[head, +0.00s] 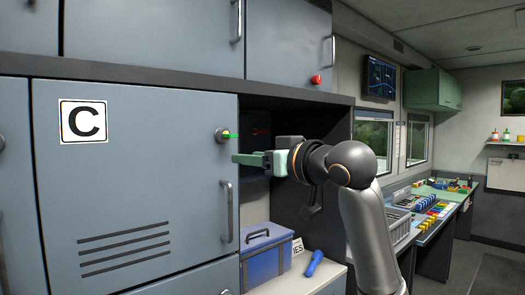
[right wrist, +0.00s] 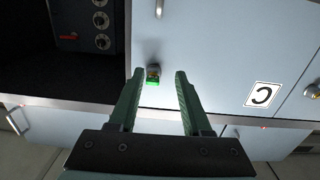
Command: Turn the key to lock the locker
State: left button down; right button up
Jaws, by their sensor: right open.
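The locker (head: 130,190) is a blue-grey door marked with a black C on a white label, and it looks closed. Its lock (head: 222,135) sits near the door's upper right edge, with a small key (head: 234,136) with bright green on it sticking out. In the right wrist view the green-marked key (right wrist: 152,78) appears between the fingertips, nearer the left finger. My right gripper (head: 237,159) is open and empty, just below and right of the key in the head view, seemingly apart from it. My left gripper is not in view.
A vertical door handle (head: 226,212) lies below the lock. An open dark niche (head: 300,125) is behind my right gripper. A blue box (head: 266,258) and a blue cylindrical object (head: 314,263) rest on the shelf below. Overhead cabinets run above.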

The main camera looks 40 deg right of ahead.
aim_at(235, 136)
notch_tip(235, 136, up, 4)
jog(key=s+d, duration=0.1)
jog(key=s, duration=0.1)
jog(key=shift+t, duration=0.3)
jog(key=shift+w+a+r+p, duration=0.15)
jog(key=shift+w+p, duration=0.6)
jog(key=shift+w, duration=1.15)
jog(key=shift+w+a+f+p, duration=0.15)
jog(key=shift+w+p, duration=0.6)
jog(key=shift+w, duration=1.1)
jog(key=shift+w+p, duration=0.5)
jog(key=shift+w, duration=0.4)
grip_shut()
